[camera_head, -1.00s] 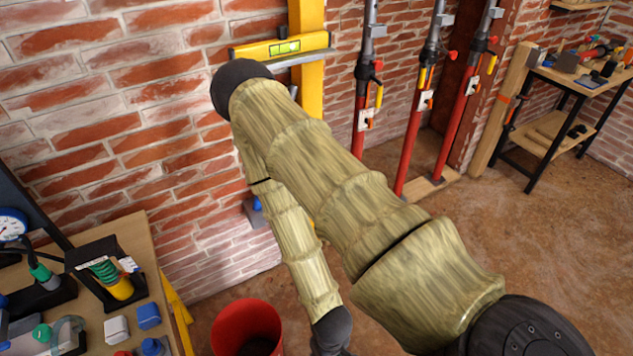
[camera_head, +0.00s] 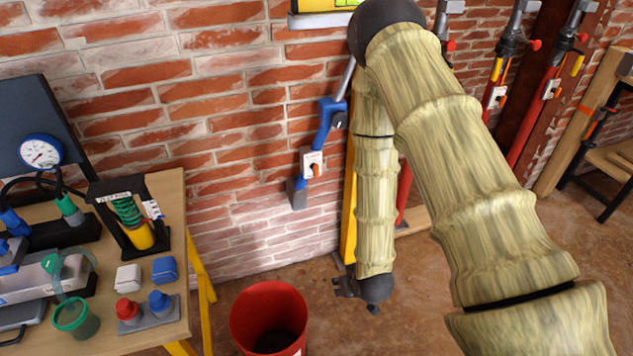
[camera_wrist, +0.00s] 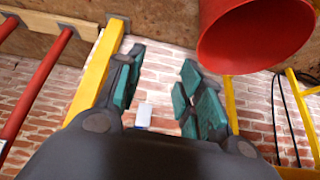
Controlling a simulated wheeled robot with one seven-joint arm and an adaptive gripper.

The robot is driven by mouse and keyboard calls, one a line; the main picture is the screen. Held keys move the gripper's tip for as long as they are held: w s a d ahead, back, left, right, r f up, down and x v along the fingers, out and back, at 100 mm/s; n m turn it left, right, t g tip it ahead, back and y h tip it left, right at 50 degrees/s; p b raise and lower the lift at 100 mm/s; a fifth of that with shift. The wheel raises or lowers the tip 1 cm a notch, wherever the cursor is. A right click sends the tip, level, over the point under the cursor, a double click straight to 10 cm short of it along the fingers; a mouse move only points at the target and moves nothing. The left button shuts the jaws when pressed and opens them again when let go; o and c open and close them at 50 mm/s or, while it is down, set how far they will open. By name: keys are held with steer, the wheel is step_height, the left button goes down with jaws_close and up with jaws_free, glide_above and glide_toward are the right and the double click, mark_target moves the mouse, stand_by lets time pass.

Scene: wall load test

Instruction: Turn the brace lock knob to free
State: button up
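A blue brace (camera_head: 327,122) stands against the brick wall in the head view. It carries a white plate (camera_head: 307,158) with a small orange knob (camera_head: 316,170); the knob's setting is too small to read. My gripper (camera_head: 352,292) hangs below and right of the brace, apart from it, at the end of my downward forearm. In the wrist view my gripper (camera_wrist: 157,92) has its two teal-padded fingers spread, with nothing held between them. A small pale block (camera_wrist: 143,115) shows beyond the fingers; I cannot tell whether it is the brace's plate.
A red bucket (camera_head: 268,312) stands on the floor left of my gripper. A wooden bench (camera_head: 178,215) with a gauge (camera_head: 41,152) and several small items is at left. A yellow post (camera_head: 349,215) stands behind my forearm. Red props (camera_head: 532,120) stand at right.

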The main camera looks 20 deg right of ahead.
steer(key=w+t+b, duration=0.3)
steer(key=w+b, duration=0.5)
steer(key=w, duration=0.3)
steer(key=t+b, duration=0.9)
steer(key=b, duration=1.1)
glide_toward(317, 168)
steer(key=shift+n, duration=0.3)
steer(key=w+b, duration=0.3)
steer(key=w, duration=0.8)
jaws_close()
